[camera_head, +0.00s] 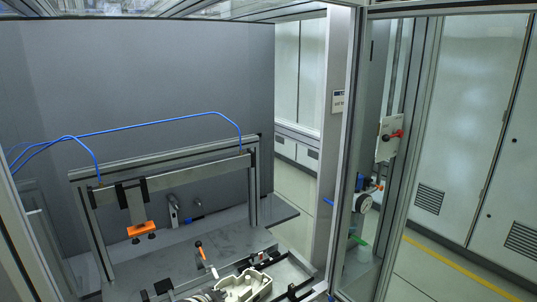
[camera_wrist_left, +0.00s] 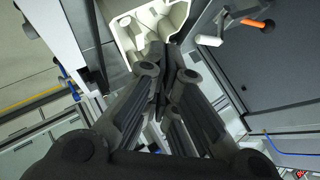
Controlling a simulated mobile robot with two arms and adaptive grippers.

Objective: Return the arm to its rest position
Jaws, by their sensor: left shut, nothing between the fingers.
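My left gripper (camera_head: 207,296) shows only in part at the bottom edge of the head view, beside a pale cream housing (camera_head: 246,286). In the left wrist view my left gripper (camera_wrist_left: 165,58) has its dark fingers together with nothing between them. The cream housing (camera_wrist_left: 187,22) shows beyond the fingertips there; I cannot tell whether they touch it. My right gripper is in neither view.
The housing sits in a fixture with an orange-handled clamp (camera_head: 199,250). Behind it stands a metal frame (camera_head: 160,163) with an orange press block (camera_head: 141,229) and blue hoses (camera_head: 165,122). A door post (camera_head: 335,130) stands at the right. The grey bench surface (camera_head: 205,240) is partly clear.

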